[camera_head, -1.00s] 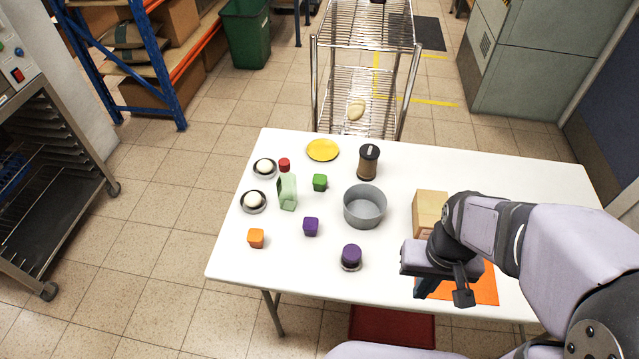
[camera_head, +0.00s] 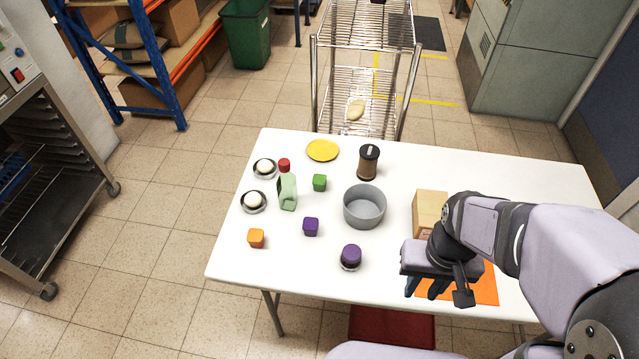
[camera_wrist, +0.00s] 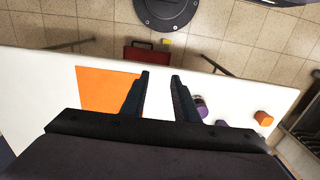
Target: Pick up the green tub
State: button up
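My gripper (camera_head: 422,293) is over the front right of the table, near the orange mat and well away from the green tub. In the wrist view, my gripper (camera_wrist: 160,77) has its two fingers apart with nothing between them.
A grey pot (camera_head: 364,214) stands between my gripper and the green tub. A pale green bottle (camera_head: 288,193), brown grinder (camera_head: 368,166), purple tub (camera_head: 311,227), purple-lidded jar (camera_head: 351,257), orange tub (camera_head: 256,238), yellow plate (camera_head: 323,150) and cardboard box (camera_head: 428,212) are around. An orange mat (camera_head: 485,287) lies right.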

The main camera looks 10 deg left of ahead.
aim_at(320, 182)
jog(key=o, duration=0.6)
notch_tip(320, 182, up, 5)
jog(key=w+a+n+t+y+b, duration=0.1)
jog(key=w+a+t+b, duration=0.35)
jog(key=w+a, duration=0.85)
jog(key=w+a+n+t+y+b, duration=0.1)
jog(key=w+a+t+y, duration=0.1)
jog(key=w+a+t, duration=0.9)
jog(key=w+f+g, duration=0.1)
jog(key=f, duration=0.4)
jog(key=w+f+g, duration=0.1)
jog(key=w+f, duration=0.1)
jog(key=f, duration=0.4)
jog(key=w+f+g, duration=0.1)
jog(key=w+f, duration=0.1)
jog(key=f, duration=0.3)
jog(key=shift+a+f+g+h+p, duration=0.15)
jog(key=shift+f+g+h+p, duration=0.1)
jog(key=shift+h+p, duration=0.1)
jog(key=shift+p+x, duration=1)
jog(key=shift+x, duration=2.6)
